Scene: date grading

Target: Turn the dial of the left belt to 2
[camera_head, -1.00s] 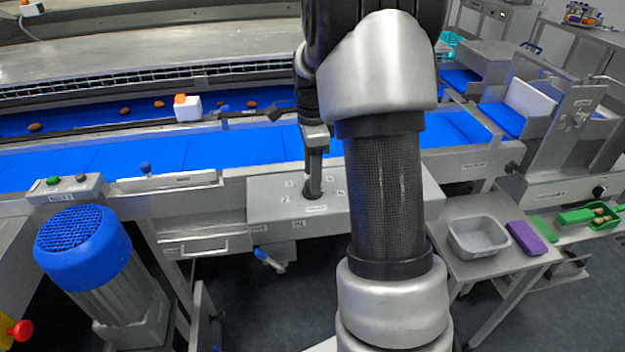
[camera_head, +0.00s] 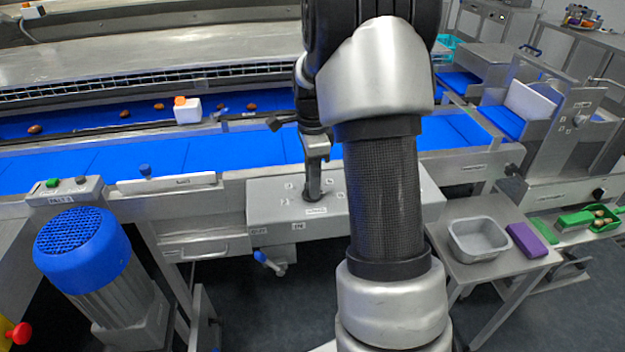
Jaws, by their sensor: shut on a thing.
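The dial (camera_head: 313,197) sits on the sloping top of a grey control box (camera_head: 270,221) in front of the blue belt. Small number labels ring the dial, too small to read surely. My gripper (camera_head: 313,188) points down at the dial and its fingers are shut on it. The fingers cover most of the dial, so its pointer cannot be made out. The blue belt (camera_head: 215,150) runs behind the box, left to right.
A blue-capped motor (camera_head: 82,247) and a button box (camera_head: 68,190) stand at the left. A blue-handled valve (camera_head: 264,259) hangs below the control box. At the right, a side table holds a grey tub (camera_head: 480,239) and a purple block (camera_head: 527,240).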

